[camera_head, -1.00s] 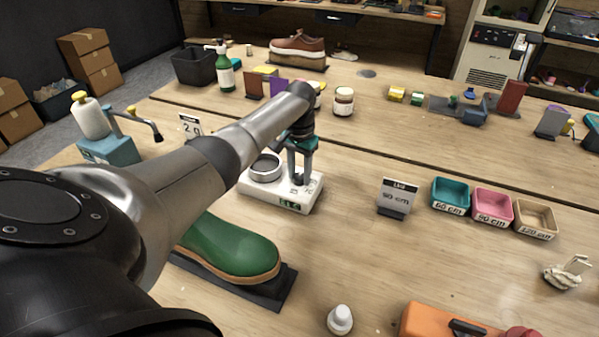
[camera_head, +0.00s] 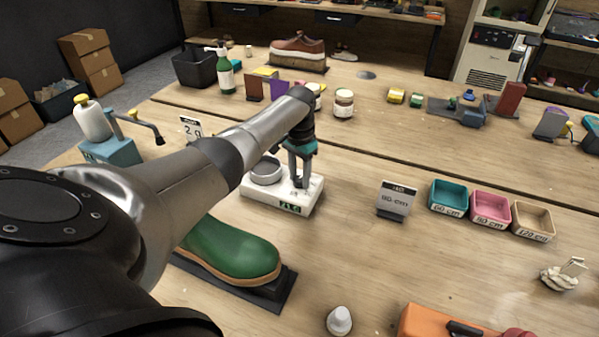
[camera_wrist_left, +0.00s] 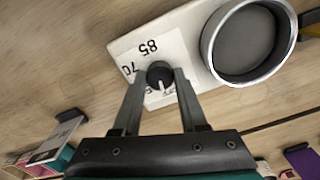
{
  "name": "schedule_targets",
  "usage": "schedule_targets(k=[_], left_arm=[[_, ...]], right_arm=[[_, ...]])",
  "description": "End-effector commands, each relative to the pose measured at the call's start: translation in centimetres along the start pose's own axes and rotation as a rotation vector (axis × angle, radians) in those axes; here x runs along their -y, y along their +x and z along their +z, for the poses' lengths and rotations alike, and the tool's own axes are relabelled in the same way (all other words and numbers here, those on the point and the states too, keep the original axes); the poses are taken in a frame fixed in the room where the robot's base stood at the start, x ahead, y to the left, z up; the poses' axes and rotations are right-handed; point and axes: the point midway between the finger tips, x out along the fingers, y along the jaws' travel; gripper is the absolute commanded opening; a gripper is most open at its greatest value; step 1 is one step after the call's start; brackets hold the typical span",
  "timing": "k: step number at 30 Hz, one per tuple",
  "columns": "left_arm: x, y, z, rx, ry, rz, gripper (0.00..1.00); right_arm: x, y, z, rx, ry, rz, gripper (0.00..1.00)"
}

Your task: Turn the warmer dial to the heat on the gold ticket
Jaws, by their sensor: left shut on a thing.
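The white warmer (camera_head: 262,200) stands mid-table with a round metal cup on top and a small green readout at its front, too small to read surely. Its dark dial (camera_wrist_left: 160,74) shows in the left wrist view, with the marks 85 and 70 beside it and another partly hidden. A pale pointer line on the dial runs toward the bottom of that picture. My left gripper (camera_head: 299,183) is over the warmer's right part, its two fingers shut on the dial's sides; it also shows in the left wrist view (camera_wrist_left: 160,80). I cannot make out a gold ticket surely. My right gripper is out of view.
A green shoe (camera_head: 232,250) on a dark stand is in front of the warmer. A 90 cm sign (camera_head: 396,198) and teal (camera_head: 449,196), pink (camera_head: 491,207) and tan (camera_head: 533,219) trays stand to the right. An orange box (camera_head: 430,322) is at the front edge.

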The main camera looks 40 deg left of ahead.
Motion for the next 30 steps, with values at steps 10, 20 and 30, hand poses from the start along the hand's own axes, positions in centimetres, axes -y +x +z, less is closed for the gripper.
schedule_targets(k=[10, 20, 30], left_arm=[[-0.1, -0.2, -0.1, -0.002, 0.318, 0.001, 0.0], [-0.1, -0.1, -0.1, -0.002, 0.61, 0.001, 0.0], [-0.1, -0.1, -0.1, -0.004, 0.804, 0.001, 0.0]], right_arm=[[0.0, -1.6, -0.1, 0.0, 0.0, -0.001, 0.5], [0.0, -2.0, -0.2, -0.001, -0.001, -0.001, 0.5], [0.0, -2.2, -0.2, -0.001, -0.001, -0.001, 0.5]])
